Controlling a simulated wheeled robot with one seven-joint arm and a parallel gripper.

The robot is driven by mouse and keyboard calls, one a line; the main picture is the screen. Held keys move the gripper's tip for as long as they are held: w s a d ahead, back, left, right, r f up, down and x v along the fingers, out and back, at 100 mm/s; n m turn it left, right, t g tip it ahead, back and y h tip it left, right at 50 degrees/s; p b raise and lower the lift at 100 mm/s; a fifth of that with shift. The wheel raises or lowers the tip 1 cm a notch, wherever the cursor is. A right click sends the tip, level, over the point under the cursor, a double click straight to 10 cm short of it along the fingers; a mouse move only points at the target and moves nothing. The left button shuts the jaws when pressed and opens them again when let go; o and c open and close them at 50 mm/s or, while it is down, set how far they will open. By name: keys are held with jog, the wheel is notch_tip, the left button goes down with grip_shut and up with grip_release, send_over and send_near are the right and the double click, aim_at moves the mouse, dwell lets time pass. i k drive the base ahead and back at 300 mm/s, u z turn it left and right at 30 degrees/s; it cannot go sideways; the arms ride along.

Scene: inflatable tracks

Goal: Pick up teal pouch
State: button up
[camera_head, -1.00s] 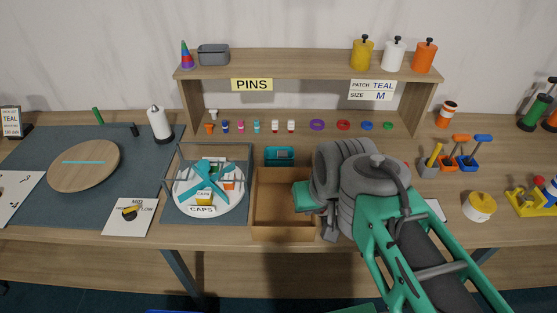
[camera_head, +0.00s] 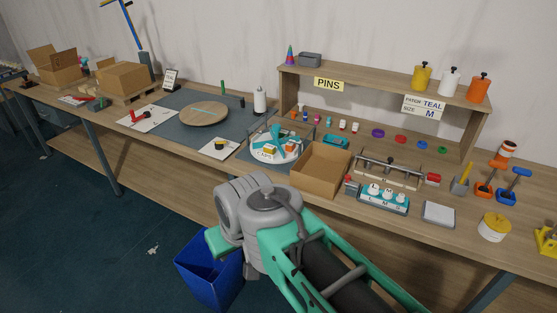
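A small teal item (camera_head: 336,141) lies on the table in front of the pin shelf, behind the open cardboard box. It is the likeliest teal pouch, but it is too small to tell whether it is a pouch or a tray. My gripper (camera_head: 222,245) is at the front of the table, low and over the blue bin, well apart from the teal item. My own grey and green wrist hides its fingers, so I cannot see whether it is open or holds anything.
The open cardboard box (camera_head: 321,171) stands between my arm and the teal item. To its left is a round caps tray (camera_head: 275,158) in a frame. A teal block with white knobs (camera_head: 383,198) stands at right. The blue bin (camera_head: 208,270) is on the floor.

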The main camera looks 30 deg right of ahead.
aim_at(328, 139)
jog(key=z, duration=0.8)
jog(key=i, duration=1.45)
jog(key=u, duration=0.95)
jog(key=i, duration=0.3)
jog(key=u, duration=0.4)
